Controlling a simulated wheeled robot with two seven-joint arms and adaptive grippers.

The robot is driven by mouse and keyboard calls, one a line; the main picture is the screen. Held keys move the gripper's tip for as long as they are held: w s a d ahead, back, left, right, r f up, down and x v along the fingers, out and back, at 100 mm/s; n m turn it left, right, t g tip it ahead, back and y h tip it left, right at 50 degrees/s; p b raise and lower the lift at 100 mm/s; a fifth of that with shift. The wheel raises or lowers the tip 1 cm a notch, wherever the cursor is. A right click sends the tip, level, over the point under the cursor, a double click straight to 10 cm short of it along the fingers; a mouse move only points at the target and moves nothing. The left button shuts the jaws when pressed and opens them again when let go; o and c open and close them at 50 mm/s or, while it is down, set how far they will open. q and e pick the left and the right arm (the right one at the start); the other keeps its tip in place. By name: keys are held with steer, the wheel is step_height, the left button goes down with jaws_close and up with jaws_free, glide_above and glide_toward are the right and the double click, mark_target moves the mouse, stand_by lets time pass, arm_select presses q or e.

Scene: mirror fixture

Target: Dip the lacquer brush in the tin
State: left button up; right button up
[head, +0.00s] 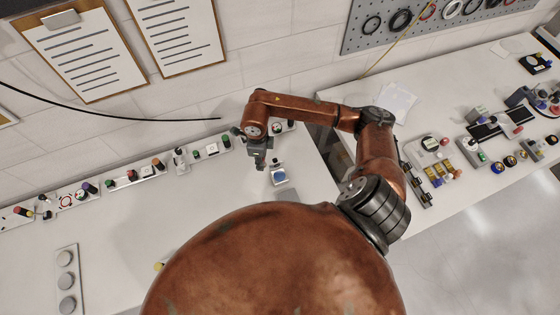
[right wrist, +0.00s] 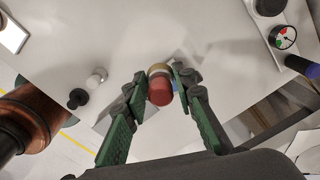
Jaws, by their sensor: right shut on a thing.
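My right gripper (head: 260,163) hangs over the white table, fingers down, near the row of fixtures along the wall. In the right wrist view its green fingers (right wrist: 160,88) are shut on a short, rounded thing with a red end (right wrist: 160,92) and a tan band. It is seen nearly end-on; it may be the lacquer brush, but I cannot tell for sure. In the head view the held thing is not clear. A small blue-topped piece (head: 279,175) stands just right of the gripper, apart from it. I cannot pick out the tin with certainty. My left gripper is out of view.
Panels with buttons and knobs (head: 135,176) line the back edge of the table. A strip with grey discs (head: 66,280) lies at the left. A second table (head: 470,190) at the right holds several devices. The middle of the near table is mostly clear.

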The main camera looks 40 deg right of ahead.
mark_target(280, 176)
arm_select(q)
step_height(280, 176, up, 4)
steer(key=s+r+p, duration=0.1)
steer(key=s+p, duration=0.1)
steer(key=p, duration=0.2)
arm_select(e)
steer(key=shift+s+d+f+m+b, duration=0.2)
steer(key=shift+s+d+f+m, duration=0.65)
steer(key=shift+m, duration=1.8)
steer(key=shift+s+d+f+m+b, duration=0.4)
steer(key=shift+d+f+m, duration=0.7)
steer(key=shift+m, duration=1.5)
steer(key=shift+s+d+f+m+b, duration=0.1)
steer(key=shift+s+d+f+m, duration=0.75)
steer(key=shift+m, duration=1.8)
step_height(280, 176, down, 5)
steer(key=b, duration=0.3)
steer(key=shift+w+r, duration=0.1)
steer(key=shift+r, duration=0.1)
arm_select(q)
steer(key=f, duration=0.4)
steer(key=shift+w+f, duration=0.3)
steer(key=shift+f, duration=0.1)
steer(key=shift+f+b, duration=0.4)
arm_select(e)
steer(key=shift+f, duration=0.55)
